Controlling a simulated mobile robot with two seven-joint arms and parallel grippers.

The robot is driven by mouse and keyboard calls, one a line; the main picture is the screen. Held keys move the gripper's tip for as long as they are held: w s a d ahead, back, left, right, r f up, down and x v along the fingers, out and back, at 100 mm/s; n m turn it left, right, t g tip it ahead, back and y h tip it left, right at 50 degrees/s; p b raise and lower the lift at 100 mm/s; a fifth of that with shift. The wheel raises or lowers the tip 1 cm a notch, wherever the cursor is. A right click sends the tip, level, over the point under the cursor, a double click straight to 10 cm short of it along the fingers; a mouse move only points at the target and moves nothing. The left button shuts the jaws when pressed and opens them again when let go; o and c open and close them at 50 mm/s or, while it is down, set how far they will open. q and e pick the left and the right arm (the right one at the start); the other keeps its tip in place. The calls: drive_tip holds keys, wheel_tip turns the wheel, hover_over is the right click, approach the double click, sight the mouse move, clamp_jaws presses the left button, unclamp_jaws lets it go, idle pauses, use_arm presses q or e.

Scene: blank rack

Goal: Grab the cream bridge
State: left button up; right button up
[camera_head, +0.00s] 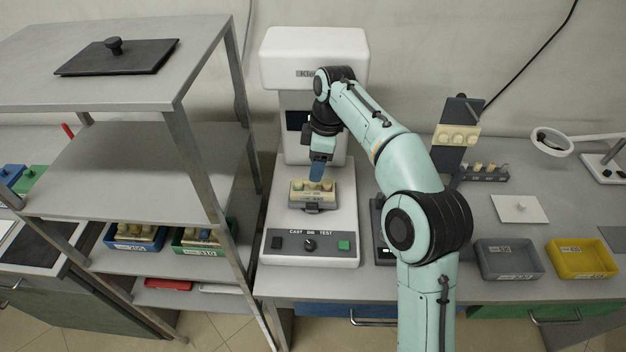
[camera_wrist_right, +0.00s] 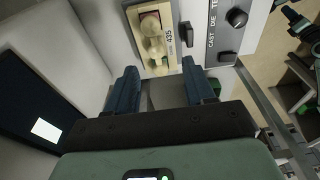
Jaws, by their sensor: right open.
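A cream dental cast block (camera_head: 325,187) sits on the plate of the white test machine (camera_head: 290,222), below my right gripper. It carries cream tooth shapes, and its label reads 435 in the wrist view (camera_wrist_right: 168,40). The cream bridge (camera_wrist_right: 154,46) appears to be among these tooth shapes, but I cannot make out its edges. In the wrist view my right gripper (camera_wrist_right: 163,84) is open and empty, with the block beyond the fingertips. My left gripper is out of view.
The machine's column (camera_head: 314,60) stands close behind the gripper. A metal shelf (camera_head: 187,130) with blue and green trays is at left. At right are a cast stand (camera_head: 456,130), a white lidded plate (camera_head: 519,208), a grey bin (camera_head: 508,262) and a yellow bin (camera_head: 583,262).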

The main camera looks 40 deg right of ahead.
drive_tip(key=f, duration=0.2)
drive_tip(key=f+b, duration=0.1)
drive_tip(key=w+f, duration=0.1)
drive_tip(key=f, duration=0.1)
drive_tip(key=shift+a+f, duration=0.15)
drive_tip(key=shift+f, duration=0.15)
clamp_jaws()
